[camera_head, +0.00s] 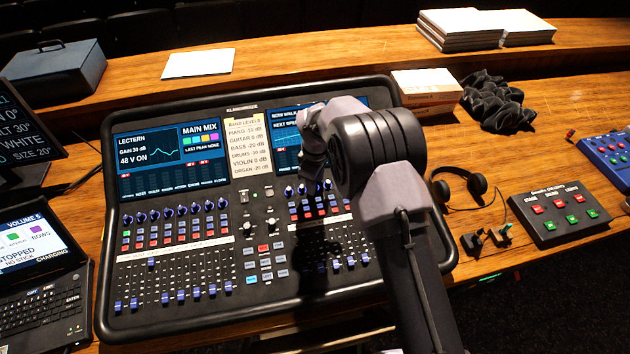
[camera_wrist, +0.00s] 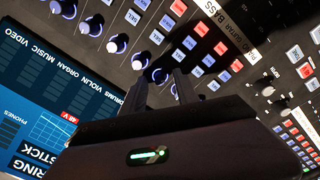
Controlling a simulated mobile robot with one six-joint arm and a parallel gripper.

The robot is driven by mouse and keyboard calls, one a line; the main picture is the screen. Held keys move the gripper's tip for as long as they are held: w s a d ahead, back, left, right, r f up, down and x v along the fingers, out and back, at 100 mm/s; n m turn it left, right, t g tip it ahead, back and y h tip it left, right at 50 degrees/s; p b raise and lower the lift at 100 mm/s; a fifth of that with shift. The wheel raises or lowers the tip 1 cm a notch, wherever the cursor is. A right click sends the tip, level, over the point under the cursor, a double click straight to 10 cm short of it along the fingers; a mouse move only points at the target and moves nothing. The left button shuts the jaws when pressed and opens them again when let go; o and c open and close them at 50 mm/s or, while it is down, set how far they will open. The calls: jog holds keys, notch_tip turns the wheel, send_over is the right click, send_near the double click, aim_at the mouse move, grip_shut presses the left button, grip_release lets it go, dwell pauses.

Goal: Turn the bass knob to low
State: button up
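The mixing desk (camera_head: 190,325) has a right-hand bank of blue knobs below its right screen. In the wrist view, a row of pale-capped blue knobs runs diagonally beside labels including GUITAR and BASS. The column labelled BASS appears to lead to the knob (camera_wrist: 160,75) between my fingertips. My gripper (camera_wrist: 159,78) has its two dark fingers apart, one on either side of that knob. I cannot tell whether they touch it. In the head view, my gripper (camera_head: 314,172) is over the right bank. The knob's pointer is not readable.
A paper note (camera_head: 246,143) titled band levels stands between the screens and seems to list bass at -20 dB. Neighbouring knobs (camera_wrist: 116,43) sit close by. Faders and buttons fill the desk. Headphones (camera_head: 460,185) and a button box (camera_head: 560,213) lie to the right.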

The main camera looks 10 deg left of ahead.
aim_at(316, 196)
notch_tip(316, 196, up, 17)
jog(key=s+p, duration=0.2)
jog(key=p, duration=0.1)
jog(key=shift+s+d+r, duration=0.15)
jog(key=shift+d, duration=0.25)
